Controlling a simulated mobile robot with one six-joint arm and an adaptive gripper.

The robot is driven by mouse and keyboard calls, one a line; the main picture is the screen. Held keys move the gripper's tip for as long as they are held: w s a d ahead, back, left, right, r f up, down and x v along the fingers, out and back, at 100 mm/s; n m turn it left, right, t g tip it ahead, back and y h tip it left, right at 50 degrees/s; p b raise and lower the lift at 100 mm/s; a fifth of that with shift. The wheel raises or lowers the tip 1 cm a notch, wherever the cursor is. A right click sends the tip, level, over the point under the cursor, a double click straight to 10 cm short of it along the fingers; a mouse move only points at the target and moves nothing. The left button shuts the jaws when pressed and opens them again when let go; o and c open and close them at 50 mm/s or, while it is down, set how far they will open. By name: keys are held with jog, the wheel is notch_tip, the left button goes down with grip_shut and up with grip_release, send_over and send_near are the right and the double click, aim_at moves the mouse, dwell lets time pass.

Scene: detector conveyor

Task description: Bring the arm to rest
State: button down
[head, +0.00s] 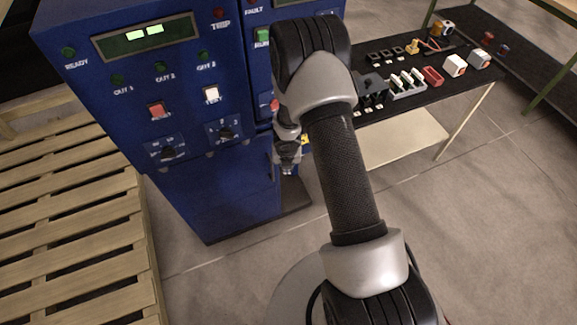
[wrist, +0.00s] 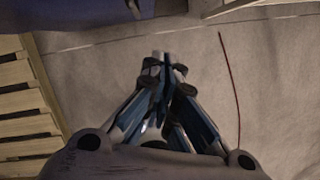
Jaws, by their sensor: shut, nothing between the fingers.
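My gripper (wrist: 162,62) points down at the bare floor in the wrist view, its two fingertips together and nothing between them. In the head view my arm reaches up the middle of the picture. The gripper end (head: 289,165) shows small beside the front of the blue cabinet (head: 225,190), partly hidden behind my arm. I cannot tell how near it is to the cabinet.
A wooden pallet (head: 70,205) stands at the left. A black table (head: 455,90) at the right holds several small parts, including a red tray (head: 433,76) and a white block (head: 456,65). The grey floor (head: 480,220) at the right front is clear.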

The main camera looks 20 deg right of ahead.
jog(key=p+v, duration=0.2)
jog(key=v, duration=0.2)
jog(key=shift+w+r, duration=0.1)
jog(key=shift+r, duration=0.3)
jog(key=s+d+r+m+t+h+b, duration=0.1)
jog(key=s+d+r+m, duration=0.1)
jog(key=r+m, duration=0.85)
jog(key=s+d+r+m+t+h+b, duration=0.1)
jog(key=s+d+r+m+h+b, duration=0.3)
jog(key=r, duration=1.1)
jog(key=s+a+r+m+y, duration=0.3)
jog(key=s+a+m, duration=0.3)
jog(key=s+m, duration=0.2)
jog(key=s+a+r+m+y, duration=0.3)
jog(key=s+a+m, duration=0.3)
jog(key=s+m, duration=0.3)
jog(key=s+r, duration=0.1)
jog(key=s, duration=0.3)
jog(key=shift+a+r+b, duration=0.25)
jog(key=shift+b, duration=0.1)
